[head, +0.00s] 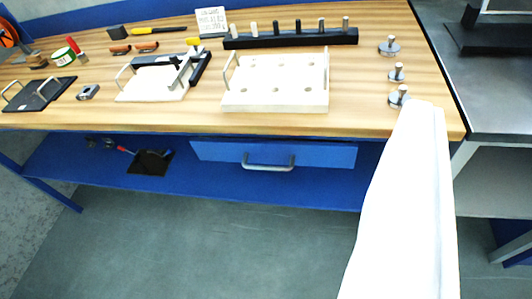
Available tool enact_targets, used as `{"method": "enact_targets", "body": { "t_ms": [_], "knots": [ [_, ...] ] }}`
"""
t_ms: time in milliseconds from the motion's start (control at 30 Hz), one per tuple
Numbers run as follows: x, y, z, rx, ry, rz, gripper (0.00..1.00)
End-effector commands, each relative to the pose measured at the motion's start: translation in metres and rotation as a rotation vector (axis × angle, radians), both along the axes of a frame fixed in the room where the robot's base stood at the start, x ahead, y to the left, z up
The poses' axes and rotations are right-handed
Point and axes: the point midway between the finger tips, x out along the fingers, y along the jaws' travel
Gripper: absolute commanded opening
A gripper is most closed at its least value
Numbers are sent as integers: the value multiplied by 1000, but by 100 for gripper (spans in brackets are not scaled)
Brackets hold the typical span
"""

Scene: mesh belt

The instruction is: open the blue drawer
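The blue drawer (225,153) hangs under the front edge of the wooden workbench, near the middle of the picture. It looks closed, with its front close beneath the bench top. A grey bar handle (268,167) is fixed to the middle of its front, and nothing touches it. My gripper is not in view.
The wooden bench top (200,120) carries a white block plate (275,101), a black pin rack (290,40) and several tools. A blue lower shelf (90,174) runs below. A long white shape (405,210) rises at right, beside the drawer. The floor in front is clear.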

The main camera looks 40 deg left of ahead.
Motion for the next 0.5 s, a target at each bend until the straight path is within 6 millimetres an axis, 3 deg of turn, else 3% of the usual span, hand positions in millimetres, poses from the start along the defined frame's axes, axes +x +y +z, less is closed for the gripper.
{"method": "enact_targets", "body": {
  "t_ms": [200, 400, 500],
  "knots": [
    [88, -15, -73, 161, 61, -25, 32],
    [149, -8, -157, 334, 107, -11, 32],
    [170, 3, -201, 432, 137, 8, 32]
  ]
}}
